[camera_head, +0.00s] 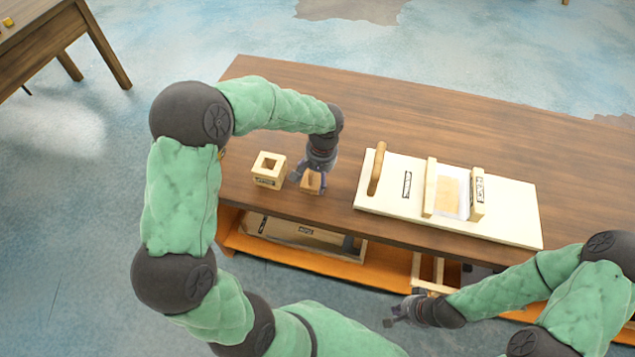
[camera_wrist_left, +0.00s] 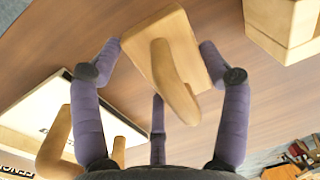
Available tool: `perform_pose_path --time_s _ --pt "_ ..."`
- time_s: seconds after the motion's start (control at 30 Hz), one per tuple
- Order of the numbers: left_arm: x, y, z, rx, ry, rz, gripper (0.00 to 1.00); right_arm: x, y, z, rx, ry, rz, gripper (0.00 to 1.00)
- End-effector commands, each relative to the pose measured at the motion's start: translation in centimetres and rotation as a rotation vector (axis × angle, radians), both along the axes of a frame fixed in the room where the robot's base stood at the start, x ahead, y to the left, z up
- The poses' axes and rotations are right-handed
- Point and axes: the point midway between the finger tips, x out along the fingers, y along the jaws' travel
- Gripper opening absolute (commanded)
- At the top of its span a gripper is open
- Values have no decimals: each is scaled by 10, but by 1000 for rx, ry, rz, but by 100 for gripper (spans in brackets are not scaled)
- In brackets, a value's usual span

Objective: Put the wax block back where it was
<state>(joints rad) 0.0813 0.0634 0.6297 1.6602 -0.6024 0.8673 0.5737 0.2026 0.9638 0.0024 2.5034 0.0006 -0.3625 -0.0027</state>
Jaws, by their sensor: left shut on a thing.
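My left gripper (camera_head: 305,180) is shut on a small tan block (camera_head: 314,184) at the near left of the table, which I take to be the wax block. In the left wrist view, the fingers are on both sides of this block (camera_wrist_left: 150,58), and a rounded wooden grip stands up from its face. A pale wooden box with a square opening (camera_head: 280,173) stands just left of it, apart from it. My right gripper (camera_head: 400,310) is open and empty in front of the table's near edge.
A pale board (camera_head: 385,201) lies to the right, carrying a wooden handle (camera_head: 376,168) and two upright wooden pieces (camera_head: 430,187). A shelf below the tabletop holds wooden frames (camera_head: 300,236). The table behind the gripper is clear.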

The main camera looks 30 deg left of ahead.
Motion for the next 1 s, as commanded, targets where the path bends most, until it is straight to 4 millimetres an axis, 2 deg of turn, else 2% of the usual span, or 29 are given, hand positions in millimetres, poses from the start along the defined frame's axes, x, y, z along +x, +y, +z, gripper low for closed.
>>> perform_pose_path --time_s 0.03,0.17,0.57,0.6,0.67,1.0 --pt "-1 -1 -12 0 4 -1 50 0 0 -5 0 0 0 0" --pt "-1 -1 -28 0 2 -2 50 0 0 -10 0 0 0 0" --pt "0 -1 -32 0 0 -1 50 0 0 -12 0 0 0 0" --pt "-1 -1 -32 0 1 -1 82 0 0 -12 0 0 0 0" --pt "-1 -1 -32 0 1 -1 99 0 0 -12 0 0 0 0" --pt "-1 -1 -32 0 1 -1 100 0 0 -11 0 0 0 0"
